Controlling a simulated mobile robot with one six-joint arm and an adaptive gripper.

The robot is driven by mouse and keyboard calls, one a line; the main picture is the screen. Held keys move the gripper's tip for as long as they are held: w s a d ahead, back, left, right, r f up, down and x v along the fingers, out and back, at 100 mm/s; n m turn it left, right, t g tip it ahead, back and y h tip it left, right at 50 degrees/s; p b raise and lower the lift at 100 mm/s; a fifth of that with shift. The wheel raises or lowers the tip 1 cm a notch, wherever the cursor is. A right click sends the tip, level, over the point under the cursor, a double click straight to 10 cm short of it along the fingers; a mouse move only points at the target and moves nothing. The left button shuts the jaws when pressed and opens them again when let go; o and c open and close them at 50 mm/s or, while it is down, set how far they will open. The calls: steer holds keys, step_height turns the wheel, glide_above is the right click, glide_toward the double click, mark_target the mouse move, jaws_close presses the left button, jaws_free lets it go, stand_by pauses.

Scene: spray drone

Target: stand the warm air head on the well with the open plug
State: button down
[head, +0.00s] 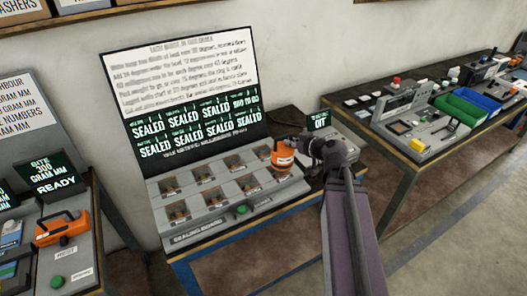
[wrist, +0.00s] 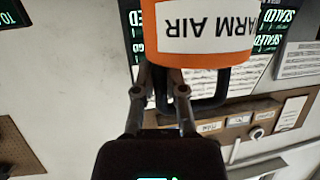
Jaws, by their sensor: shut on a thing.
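The warm air head (head: 283,158), an orange cylinder with a white label, is upright in the head view at the right end of the sealing board (head: 227,216). My gripper (head: 312,148) is shut on it from the right. In the wrist view the orange body (wrist: 205,55) shows its "WARM AIR" label upside down, with its dark handle between my fingers (wrist: 165,95). The plugs are too small to judge.
The screen (head: 190,95) behind the board reads SEALED in all cells but the upper right one, which seems to end "TO GO". A small display (head: 319,121) reads OUT. Benches with an orange tool (head: 62,228) and bins (head: 460,108) stand left and right.

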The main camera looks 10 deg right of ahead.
steer(key=shift+s+a, duration=0.1)
steer(key=shift+s, duration=0.15)
steer(key=shift+w, duration=0.1)
steer(key=w+a+f+b, duration=0.1)
steer(key=w+a, duration=0.3)
steer(key=w, duration=1)
steer(key=shift+f, duration=0.15)
steer(key=shift+w, duration=0.1)
steer(key=shift+w+a+f+b, duration=0.1)
steer(key=shift+w+f+b, duration=0.2)
steer(key=shift+f+b, duration=0.7)
steer(key=shift+w+a+f+b, duration=0.1)
steer(key=shift+w+f+b, duration=0.15)
steer(key=shift+f+b, duration=0.7)
